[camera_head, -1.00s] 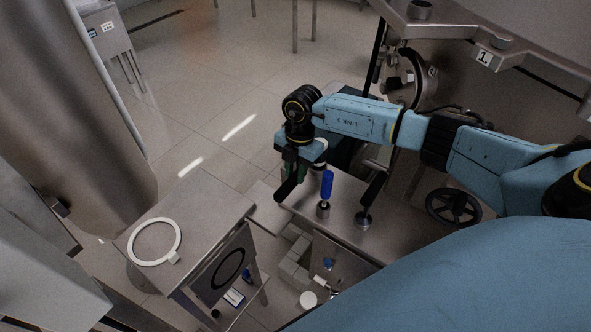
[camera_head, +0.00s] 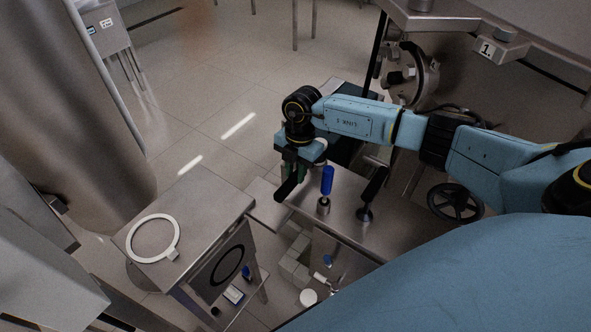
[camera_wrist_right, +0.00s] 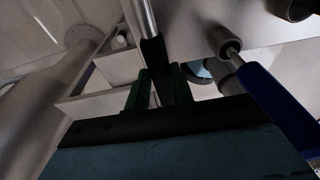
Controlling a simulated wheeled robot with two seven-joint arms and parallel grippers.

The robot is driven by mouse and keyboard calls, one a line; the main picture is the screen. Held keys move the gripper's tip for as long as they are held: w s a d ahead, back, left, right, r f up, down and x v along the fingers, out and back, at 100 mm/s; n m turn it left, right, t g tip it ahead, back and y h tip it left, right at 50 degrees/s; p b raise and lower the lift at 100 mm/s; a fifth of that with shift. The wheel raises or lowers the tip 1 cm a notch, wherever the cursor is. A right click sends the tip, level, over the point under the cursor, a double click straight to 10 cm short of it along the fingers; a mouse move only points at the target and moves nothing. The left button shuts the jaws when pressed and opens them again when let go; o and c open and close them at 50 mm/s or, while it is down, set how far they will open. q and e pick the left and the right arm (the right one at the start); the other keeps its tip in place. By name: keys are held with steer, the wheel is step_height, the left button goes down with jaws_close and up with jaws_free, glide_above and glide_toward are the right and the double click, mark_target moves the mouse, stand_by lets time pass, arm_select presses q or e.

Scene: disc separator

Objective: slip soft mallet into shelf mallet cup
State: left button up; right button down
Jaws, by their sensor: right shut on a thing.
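My right gripper (camera_head: 288,172) is shut on a tool with a dark grip and a metal shaft, which I take to be the soft mallet (camera_head: 286,189). In the right wrist view, the dark grip (camera_wrist_right: 153,58) sits between the green fingers (camera_wrist_right: 153,88), and the shaft leaves the top of the picture. No mallet head shows clearly. The gripper is over the left end of a metal shelf top (camera_head: 345,222). A blue-handled tool (camera_head: 327,180) and a black-handled tool (camera_head: 374,184) stand there on round metal bases. I cannot tell which cup is the mallet's. My left gripper is out of view.
At left is a metal table (camera_head: 200,212) with a white ring (camera_head: 130,250) on it and a lower shelf. A black handwheel (camera_head: 455,203) and a large metal machine stand at right. Grey blocks (camera_head: 293,262) lie between table and shelf. The floor behind is open.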

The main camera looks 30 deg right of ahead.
steer(key=shift+f, duration=0.1)
steer(key=shift+f+b, duration=0.5)
steer(key=shift+f, duration=0.2)
steer(key=c, duration=1.1)
jaws_free()
steer(key=shift+c, duration=0.2)
steer(key=shift+s+a, duration=0.1)
steer(key=shift+a, duration=0.2)
steer(key=s+a+p, duration=0.1)
steer(key=a, duration=0.1)
steer(key=s+a+p, duration=0.1)
steer(key=a+p, duration=0.1)
steer(key=a, duration=0.1)
steer(key=s+a+p, duration=0.1)
steer(key=a+p, duration=0.1)
steer(key=a, duration=0.1)
steer(key=shift+s, duration=0.2)
steer(key=shift+s+a, duration=0.1)
steer(key=shift+a, duration=0.25)
